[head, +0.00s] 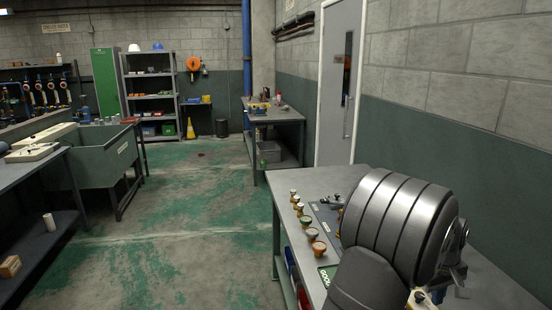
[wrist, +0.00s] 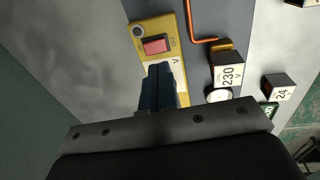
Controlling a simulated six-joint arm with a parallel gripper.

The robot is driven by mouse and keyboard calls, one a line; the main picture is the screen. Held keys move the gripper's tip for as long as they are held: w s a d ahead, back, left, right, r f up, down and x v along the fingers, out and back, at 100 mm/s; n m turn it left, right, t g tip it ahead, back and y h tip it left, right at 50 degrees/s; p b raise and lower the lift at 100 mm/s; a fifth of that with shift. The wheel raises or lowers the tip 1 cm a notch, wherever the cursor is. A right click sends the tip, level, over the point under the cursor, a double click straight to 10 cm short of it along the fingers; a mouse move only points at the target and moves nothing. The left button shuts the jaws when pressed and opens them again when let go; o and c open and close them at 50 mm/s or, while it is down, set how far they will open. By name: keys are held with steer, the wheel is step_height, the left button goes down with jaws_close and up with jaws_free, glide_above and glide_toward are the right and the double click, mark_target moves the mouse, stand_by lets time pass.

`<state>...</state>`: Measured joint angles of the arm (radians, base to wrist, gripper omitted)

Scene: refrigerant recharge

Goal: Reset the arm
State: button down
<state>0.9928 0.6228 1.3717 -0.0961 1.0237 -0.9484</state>
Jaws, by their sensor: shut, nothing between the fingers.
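In the wrist view my gripper (wrist: 160,70) points at the bench with its dark fingers together and nothing between them. Its tips overlap the lower part of a yellow switch box (wrist: 148,31), which has a red rocker switch (wrist: 156,46) and an OFF mark beside it. I cannot tell whether the tips touch the box. In the head view my arm fills the lower right over the bench (head: 322,181), and my gripper cannot be made out there.
In the wrist view, a block marked 230 V (wrist: 229,72), a block marked 24 (wrist: 278,87) and an orange rod (wrist: 189,22) lie right of the fingers. In the head view, several brass-coloured fittings line the bench's left edge, including a front one (head: 318,248). A grey door (head: 338,90) stands behind; the floor left is open.

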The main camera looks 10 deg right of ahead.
steer(key=s+r+t, duration=0.1)
steer(key=s+r, duration=0.1)
steer(key=r, duration=0.7)
steer(key=s+r+t, duration=0.1)
steer(key=s+r, duration=0.1)
steer(key=r, duration=0.7)
steer(key=s+a+x, duration=0.1)
steer(key=x, duration=0.5)
steer(key=shift+f, duration=0.35)
